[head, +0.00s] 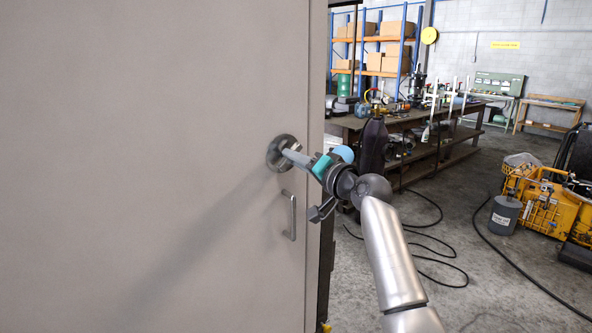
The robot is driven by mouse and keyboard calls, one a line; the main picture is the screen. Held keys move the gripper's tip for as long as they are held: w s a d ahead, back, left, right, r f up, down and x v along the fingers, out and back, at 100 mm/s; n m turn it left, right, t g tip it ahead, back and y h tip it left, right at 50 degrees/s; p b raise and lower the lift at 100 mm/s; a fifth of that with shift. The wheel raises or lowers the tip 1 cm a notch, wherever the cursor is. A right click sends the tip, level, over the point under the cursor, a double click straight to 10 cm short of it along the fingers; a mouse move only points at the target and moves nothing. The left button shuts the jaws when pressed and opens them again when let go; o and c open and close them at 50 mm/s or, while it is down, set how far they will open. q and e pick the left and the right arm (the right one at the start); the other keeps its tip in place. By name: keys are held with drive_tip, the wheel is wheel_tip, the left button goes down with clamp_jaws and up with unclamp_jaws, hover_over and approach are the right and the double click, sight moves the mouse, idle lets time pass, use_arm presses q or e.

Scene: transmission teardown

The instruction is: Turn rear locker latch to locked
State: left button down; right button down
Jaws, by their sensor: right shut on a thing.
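The rear locker (130,150) fills the left of the head view as a flat grey-beige door. Its latch (274,154) is a round metal disc near the door's right edge. My right gripper (291,155) reaches it from the right and is shut on the latch's middle part. The fingers cover that part, so the angle of the latch cannot be read. A vertical metal handle (291,215) sits on the door just below the latch, apart from the gripper. My left gripper is out of view.
A long workbench (440,150) with tools and a dark cylinder (373,148) stand behind my right arm. Black cables (440,262) lie on otherwise open floor.

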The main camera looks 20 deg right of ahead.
drive_tip(key=shift+n+b, duration=2)
drive_tip(key=shift+n, duration=3)
drive_tip(key=c, duration=0.7)
unclamp_jaws()
drive_tip(key=shift+s, duration=0.1)
drive_tip(key=shift+b+v, duration=1.3)
drive_tip(key=shift+v, duration=6.2)
